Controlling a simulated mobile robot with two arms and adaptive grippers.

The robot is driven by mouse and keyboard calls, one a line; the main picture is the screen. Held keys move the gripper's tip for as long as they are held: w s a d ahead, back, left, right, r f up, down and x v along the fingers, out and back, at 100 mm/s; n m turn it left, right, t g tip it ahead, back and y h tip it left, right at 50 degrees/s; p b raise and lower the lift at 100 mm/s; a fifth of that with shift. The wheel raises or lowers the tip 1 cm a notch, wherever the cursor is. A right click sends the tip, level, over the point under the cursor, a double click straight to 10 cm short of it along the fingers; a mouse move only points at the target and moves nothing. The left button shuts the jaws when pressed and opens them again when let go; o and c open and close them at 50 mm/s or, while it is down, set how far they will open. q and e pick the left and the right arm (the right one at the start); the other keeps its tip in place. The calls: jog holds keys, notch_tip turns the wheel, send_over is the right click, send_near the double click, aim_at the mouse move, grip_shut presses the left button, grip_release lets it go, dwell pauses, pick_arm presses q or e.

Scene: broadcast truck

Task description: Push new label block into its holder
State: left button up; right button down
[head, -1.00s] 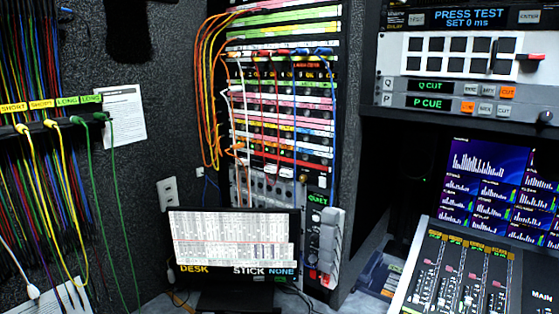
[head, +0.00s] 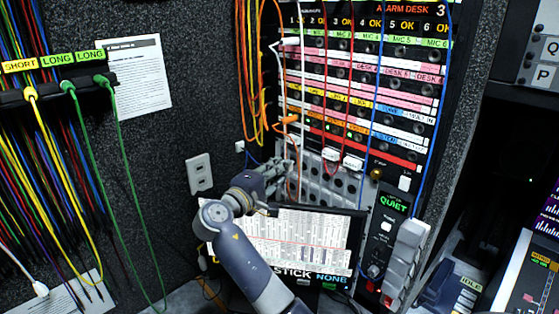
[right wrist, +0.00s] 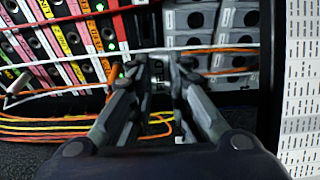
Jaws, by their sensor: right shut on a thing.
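My right gripper (head: 281,172) reaches up to the grey row of holed blocks (head: 330,184) low in the rack. In the right wrist view its fingers (right wrist: 158,66) are nearly together at the tips, pointing at the grey holed blocks (right wrist: 208,42). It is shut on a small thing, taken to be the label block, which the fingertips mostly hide. Its label face and how it sits against its holder cannot be made out. My left gripper is not in view.
Orange and white cables (head: 292,118) hang close around the right gripper, and a white cable crosses its fingertips in the wrist view. A monitor (head: 310,235) stands below. A QUIET panel (head: 396,205) with a grey handle is to the right. Patch cords (head: 60,180) hang at left.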

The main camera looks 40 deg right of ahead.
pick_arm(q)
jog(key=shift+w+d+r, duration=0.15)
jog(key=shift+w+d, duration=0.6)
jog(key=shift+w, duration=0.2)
pick_arm(e)
jog(key=g, duration=0.1)
jog(key=r+m+g, duration=0.1)
jog(key=d+r+m+g, duration=0.1)
jog(key=g, duration=0.1)
jog(key=shift+w+h, duration=0.25)
jog(key=shift+h, duration=0.15)
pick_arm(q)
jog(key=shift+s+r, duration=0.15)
pick_arm(e)
jog(key=shift+a, duration=0.2)
jog(key=shift+d+r, duration=0.1)
jog(key=shift+d, duration=0.65)
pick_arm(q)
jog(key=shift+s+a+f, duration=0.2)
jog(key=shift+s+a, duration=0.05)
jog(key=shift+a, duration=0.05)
pick_arm(e)
jog(key=d, duration=0.4)
jog(key=shift+w+d, duration=0.15)
jog(key=shift+w, duration=0.1)
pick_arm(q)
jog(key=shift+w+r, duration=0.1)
